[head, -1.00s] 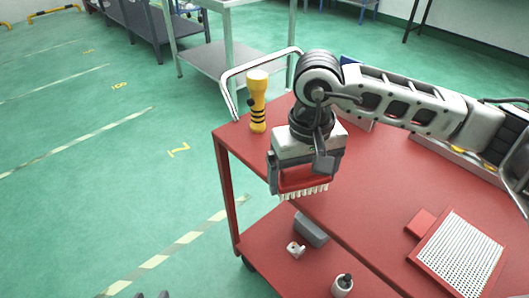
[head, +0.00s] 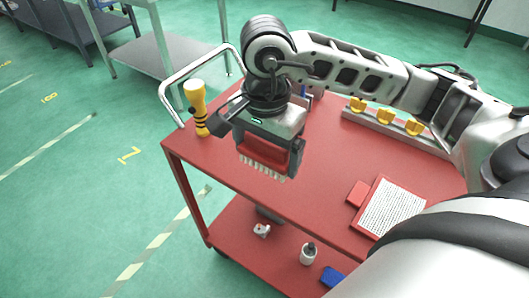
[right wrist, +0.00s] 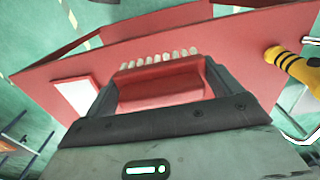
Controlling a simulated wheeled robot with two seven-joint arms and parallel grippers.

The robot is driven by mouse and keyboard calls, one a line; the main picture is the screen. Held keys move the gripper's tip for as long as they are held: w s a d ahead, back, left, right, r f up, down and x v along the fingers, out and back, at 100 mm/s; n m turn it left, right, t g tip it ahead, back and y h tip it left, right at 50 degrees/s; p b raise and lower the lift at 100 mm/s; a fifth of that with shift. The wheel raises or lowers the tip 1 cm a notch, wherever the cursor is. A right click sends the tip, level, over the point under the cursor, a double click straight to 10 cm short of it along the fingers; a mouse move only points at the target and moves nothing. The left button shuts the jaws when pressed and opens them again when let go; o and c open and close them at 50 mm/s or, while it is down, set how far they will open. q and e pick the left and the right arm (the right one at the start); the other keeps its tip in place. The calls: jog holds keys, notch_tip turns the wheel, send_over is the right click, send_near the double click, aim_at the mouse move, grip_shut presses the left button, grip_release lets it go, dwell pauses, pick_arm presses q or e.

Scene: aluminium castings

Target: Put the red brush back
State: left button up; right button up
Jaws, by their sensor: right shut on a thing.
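The red brush (head: 267,152) has pale bristles that point down. My right gripper (head: 268,156) is shut on it, with one finger at each end of the red body. They are over the near left part of the red trolley top (head: 335,185); the exact height above it is hard to tell. In the right wrist view the brush (right wrist: 160,88) sits between the dark fingers, its bristle row beyond the body. A red-framed white dotted panel (head: 394,207) with a small red block (head: 357,193) lies on the top at the right. My left gripper is not in view.
A yellow torch (head: 198,105) stands upright at the top's left corner, close to my right gripper. A grey rack with yellow pieces (head: 386,114) lies at the back. The lower shelf holds a white bottle (head: 308,254) and a blue thing (head: 333,277). The middle top is clear.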

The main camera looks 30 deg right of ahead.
jog(key=w+d+f, duration=0.1)
jog(key=w+f, duration=0.1)
jog(key=w+d+f, duration=0.1)
jog(key=w+f, duration=0.1)
jog(key=w+d+f, duration=0.2)
jog(key=shift+f+p, duration=0.1)
jog(key=shift+p, duration=0.25)
jog(key=shift+w+d+f, duration=0.1)
jog(key=shift+w+f, duration=0.25)
jog(key=shift+f, duration=0.1)
jog(key=shift+w+d+f, duration=0.15)
jog(key=shift+f, duration=0.15)
notch_tip(320, 180, down, 2)
jog(key=shift+f+p, duration=0.2)
jog(key=shift+p, duration=0.3)
jog(key=shift+f, duration=0.3)
jog(key=o, duration=0.7)
jog(key=shift+f, duration=0.1)
jog(key=shift+c, duration=0.2)
jog(key=shift+o, duration=0.4)
